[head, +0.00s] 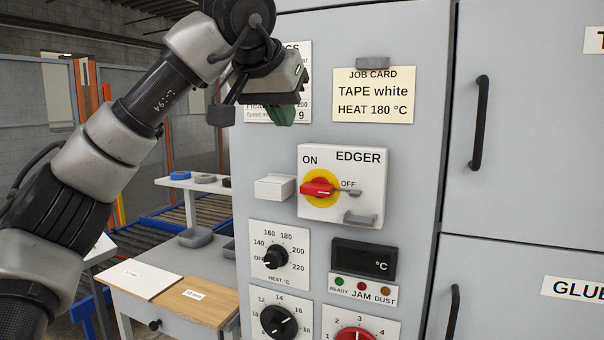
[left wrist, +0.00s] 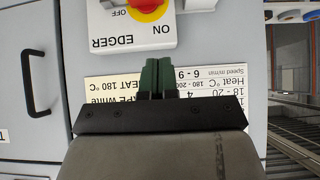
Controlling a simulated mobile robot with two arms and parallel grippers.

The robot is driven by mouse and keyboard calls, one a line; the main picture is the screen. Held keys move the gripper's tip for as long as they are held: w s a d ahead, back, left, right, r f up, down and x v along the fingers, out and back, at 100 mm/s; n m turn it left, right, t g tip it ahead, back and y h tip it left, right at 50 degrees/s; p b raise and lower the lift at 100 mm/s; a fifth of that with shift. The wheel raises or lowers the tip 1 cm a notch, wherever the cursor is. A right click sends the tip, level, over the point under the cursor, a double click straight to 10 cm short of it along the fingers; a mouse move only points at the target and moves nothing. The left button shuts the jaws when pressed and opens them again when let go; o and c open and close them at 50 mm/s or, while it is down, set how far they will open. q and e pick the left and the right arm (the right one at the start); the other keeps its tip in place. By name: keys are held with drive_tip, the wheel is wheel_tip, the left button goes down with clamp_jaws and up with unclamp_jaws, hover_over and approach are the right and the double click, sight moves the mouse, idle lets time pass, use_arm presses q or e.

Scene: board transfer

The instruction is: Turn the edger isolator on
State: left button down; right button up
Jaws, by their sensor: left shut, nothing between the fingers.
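The edger isolator (head: 341,212) is a white plate on the grey cabinet, with ON at upper left and OFF at right. Its red handle (head: 319,188) lies roughly level on a yellow disc (head: 325,203), and a grey bar reaches from it under the word OFF. My left gripper (head: 283,116) is above and left of the isolator, apart from it, in front of a printed settings sheet. Its green fingers are shut and empty. In the left wrist view, turned upside down, the fingers (left wrist: 157,78) are near the isolator plate (left wrist: 120,38), with the handle (left wrist: 147,8) partly cut off. My right gripper is not in view.
A job card (head: 374,95) is to the right of my left gripper. A white box (head: 274,188) juts out left of the isolator. The heat dial (head: 276,257), other knobs and a dark display (head: 364,258) are below. A cabinet door handle (head: 480,123) stands out at right.

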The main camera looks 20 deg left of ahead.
use_arm(q)
drive_tip(key=shift+f, duration=0.1)
drive_tip(key=p, duration=0.1)
hover_over(307, 184)
drive_tip(key=s, duration=0.2)
wheel_tip(307, 184, down, 7)
drive_tip(key=shift+w+a+f, duration=0.1)
wheel_tip(307, 184, down, 3)
drive_tip(key=shift+r, duration=0.2)
drive_tip(key=shift+f, duration=0.6)
